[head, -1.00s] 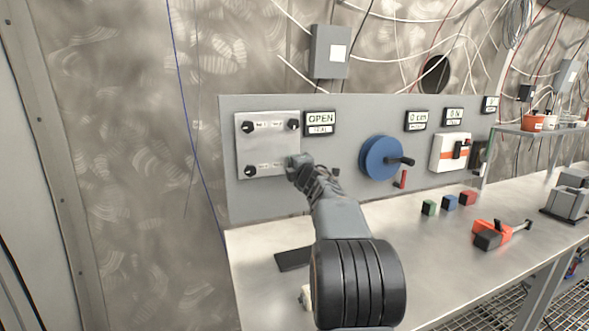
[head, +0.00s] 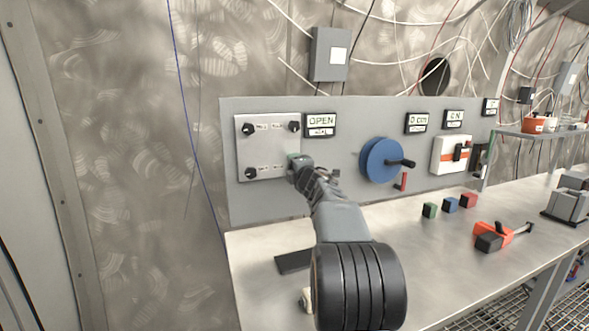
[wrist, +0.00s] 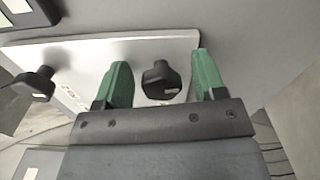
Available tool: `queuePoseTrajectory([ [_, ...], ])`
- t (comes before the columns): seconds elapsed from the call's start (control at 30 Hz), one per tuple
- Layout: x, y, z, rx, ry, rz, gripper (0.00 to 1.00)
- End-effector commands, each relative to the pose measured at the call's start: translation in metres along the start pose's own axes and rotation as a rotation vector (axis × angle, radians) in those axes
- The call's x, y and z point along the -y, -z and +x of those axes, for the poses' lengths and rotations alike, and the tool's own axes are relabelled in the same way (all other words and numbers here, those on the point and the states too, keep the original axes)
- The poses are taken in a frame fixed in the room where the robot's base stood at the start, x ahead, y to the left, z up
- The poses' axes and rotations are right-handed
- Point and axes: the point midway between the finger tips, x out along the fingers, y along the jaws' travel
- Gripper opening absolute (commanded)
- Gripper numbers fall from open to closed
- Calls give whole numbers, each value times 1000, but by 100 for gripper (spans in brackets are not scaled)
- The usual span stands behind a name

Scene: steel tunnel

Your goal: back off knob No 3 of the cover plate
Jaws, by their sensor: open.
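The pale metal cover plate (head: 270,150) is fixed on the left of the grey panel. Black knobs show at its top left (head: 248,129), top right (head: 294,126) and bottom left (head: 250,173). The small labels cannot be read surely, so I cannot tell which is No 3. My gripper (head: 298,166) is at the plate's bottom right corner and hides what is there. In the wrist view my gripper (wrist: 162,66) is open, with its green fingers on either side of a black knob (wrist: 161,82), gaps showing on both sides. Another knob (wrist: 33,84) lies further left.
An OPEN sign (head: 320,120) is just right of the plate. A blue handwheel (head: 380,160) sticks out further right. The bench (head: 400,260) below carries small blocks (head: 450,204), an orange tool (head: 492,236) and a dark flat piece (head: 292,261).

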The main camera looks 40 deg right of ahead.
Motion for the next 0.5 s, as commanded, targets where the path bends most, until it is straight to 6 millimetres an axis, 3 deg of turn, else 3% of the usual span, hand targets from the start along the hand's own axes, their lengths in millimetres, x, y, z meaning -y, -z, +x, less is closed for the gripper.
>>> queuePoseTrajectory([
  [0.23,0,-1,-14,2,0,0,64],
  [0.5,-1,0,-67,2,-2,-2,64],
])
